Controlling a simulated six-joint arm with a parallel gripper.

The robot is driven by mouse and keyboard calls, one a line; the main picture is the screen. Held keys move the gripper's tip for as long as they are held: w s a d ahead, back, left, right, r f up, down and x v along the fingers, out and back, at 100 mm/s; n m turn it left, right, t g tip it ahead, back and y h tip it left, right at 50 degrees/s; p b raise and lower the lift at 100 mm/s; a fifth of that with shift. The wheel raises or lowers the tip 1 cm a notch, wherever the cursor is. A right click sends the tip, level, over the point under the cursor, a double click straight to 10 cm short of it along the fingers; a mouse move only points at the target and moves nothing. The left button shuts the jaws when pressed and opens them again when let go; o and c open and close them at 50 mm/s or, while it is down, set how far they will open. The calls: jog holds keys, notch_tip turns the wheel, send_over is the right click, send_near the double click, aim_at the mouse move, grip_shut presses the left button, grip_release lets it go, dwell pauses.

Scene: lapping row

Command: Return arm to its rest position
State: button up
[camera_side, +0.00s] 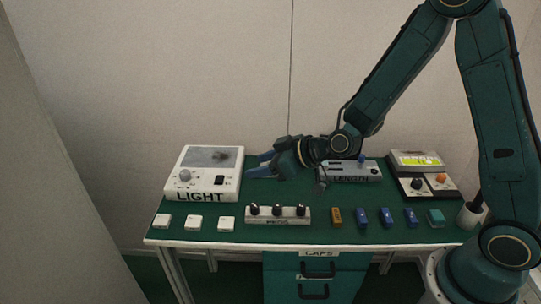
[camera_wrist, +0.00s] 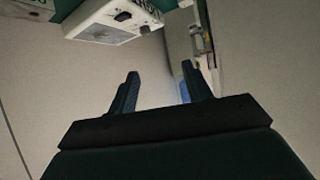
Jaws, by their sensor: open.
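My gripper (camera_side: 262,164) is in the side view, above the back middle of the green bench, pointing left toward the white LIGHT box (camera_side: 206,174). Its two blue fingers are apart with nothing between them. In the wrist view my gripper (camera_wrist: 157,90) shows both fingers spread, with the pale wall behind. The LIGHT box (camera_wrist: 113,20) appears at the top of that view, upside down and apart from the fingers. My arm reaches over from the base at the right.
Walls stand behind and left.

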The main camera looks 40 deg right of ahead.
jog(key=s+d+r+m+g+h, duration=0.1)
jog(key=s+d+r, duration=0.2)
jog(key=s, duration=0.6)
jog(key=s+d+r+m+g+h, duration=0.2)
jog(key=s+d+r, duration=0.1)
jog(key=s+r, duration=0.4)
jog(key=s+d+r+m+g+h, duration=0.1)
jog(key=s+d+r, duration=0.3)
jog(key=s, duration=0.9)
jog(key=shift+r+m+g+h, duration=0.4)
jog(key=shift+r+g+h, duration=0.1)
jog(key=shift+r+g, duration=0.15)
